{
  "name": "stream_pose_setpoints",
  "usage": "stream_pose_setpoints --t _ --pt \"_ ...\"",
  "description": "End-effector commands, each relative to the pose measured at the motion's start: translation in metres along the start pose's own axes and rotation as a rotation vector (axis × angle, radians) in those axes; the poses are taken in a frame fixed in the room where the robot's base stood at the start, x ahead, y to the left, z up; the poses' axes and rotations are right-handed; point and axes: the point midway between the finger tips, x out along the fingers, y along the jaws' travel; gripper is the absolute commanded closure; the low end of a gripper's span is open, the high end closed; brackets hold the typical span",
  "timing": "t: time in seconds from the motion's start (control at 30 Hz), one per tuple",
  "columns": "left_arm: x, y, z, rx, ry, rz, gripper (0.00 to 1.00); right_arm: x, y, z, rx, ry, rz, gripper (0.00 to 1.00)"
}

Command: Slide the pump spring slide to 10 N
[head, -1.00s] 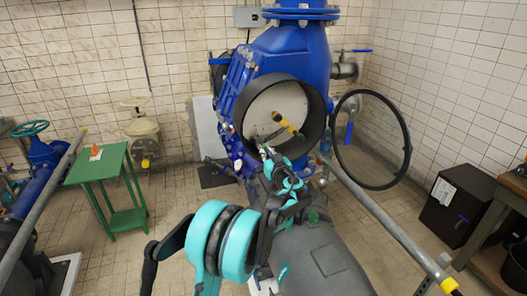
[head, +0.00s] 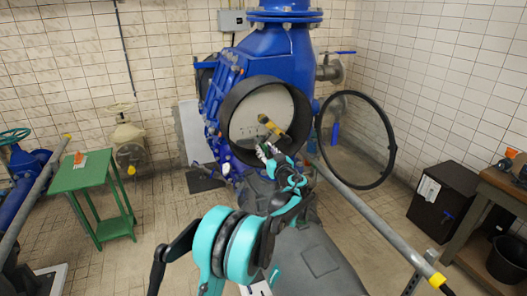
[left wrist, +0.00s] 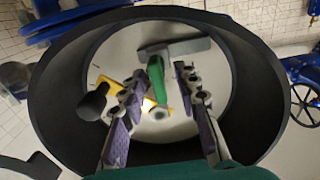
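The big blue pump (head: 285,52) has a round black housing (head: 226,113) with a pale face (head: 247,118) inside. On this face is a yellow handle (head: 269,125) with a dark end; in the left wrist view a yellow part (left wrist: 107,86) with a black knob is beside a finger. My left gripper (head: 268,152) is at the housing's lower rim in the head view. In the left wrist view it (left wrist: 158,75) is open, its purple-padded fingers on either side of a green piece (left wrist: 156,78) below a grey bar (left wrist: 174,47). Contact and scale marks cannot be made out. My right gripper is not in view.
The round glass cover (head: 356,140) stands swung open right of the housing. A grey rail (head: 375,219) runs diagonally to the lower right. A green table (head: 82,176) stands left, a black box (head: 440,203) right.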

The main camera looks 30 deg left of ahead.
Motion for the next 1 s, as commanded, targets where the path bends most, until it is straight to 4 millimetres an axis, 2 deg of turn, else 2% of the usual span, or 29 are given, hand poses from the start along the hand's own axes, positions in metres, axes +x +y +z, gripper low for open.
stream_pose_setpoints --t 0.17,0.4,0.6,0.73,1.0 --pt "-0.022 0.000 0.000 0.000 0.000 0.003 0.69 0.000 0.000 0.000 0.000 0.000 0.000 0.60" --pt "-0.076 -0.003 0.000 0.000 0.000 0.004 0.69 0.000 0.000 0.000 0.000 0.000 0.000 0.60" --pt "-0.107 -0.006 0.000 -0.001 0.000 0.002 0.69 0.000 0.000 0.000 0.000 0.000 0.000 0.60" --pt "-0.117 -0.007 0.000 -0.001 0.000 0.002 0.69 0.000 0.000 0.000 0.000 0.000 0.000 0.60" --pt "-0.119 -0.007 0.000 -0.001 0.000 0.001 0.69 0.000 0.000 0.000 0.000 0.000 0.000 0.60"
